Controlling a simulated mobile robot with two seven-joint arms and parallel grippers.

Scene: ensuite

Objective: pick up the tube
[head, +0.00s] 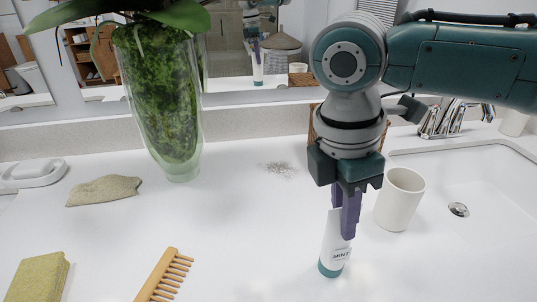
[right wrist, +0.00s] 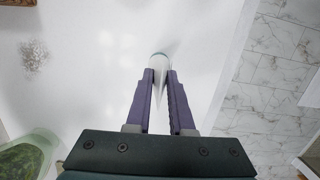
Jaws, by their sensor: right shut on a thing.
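The tube (head: 331,253) is white with a teal cap at the bottom and the word MINT on its front. It stands upright, cap down, at or just above the white counter; I cannot tell whether it touches. My right gripper (head: 346,222) comes from above and is shut on the tube's upper part with its purple fingers. In the right wrist view the tube (right wrist: 159,70) shows between the fingertips (right wrist: 160,80). My left gripper is not in view.
A white cup (head: 400,199) stands close to the right of the gripper, beside the sink (head: 475,190). A glass vase with a plant (head: 160,100) stands at the back left. A wooden comb (head: 165,277), a green sponge (head: 38,278) and a beige cloth-like piece (head: 104,190) lie to the left.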

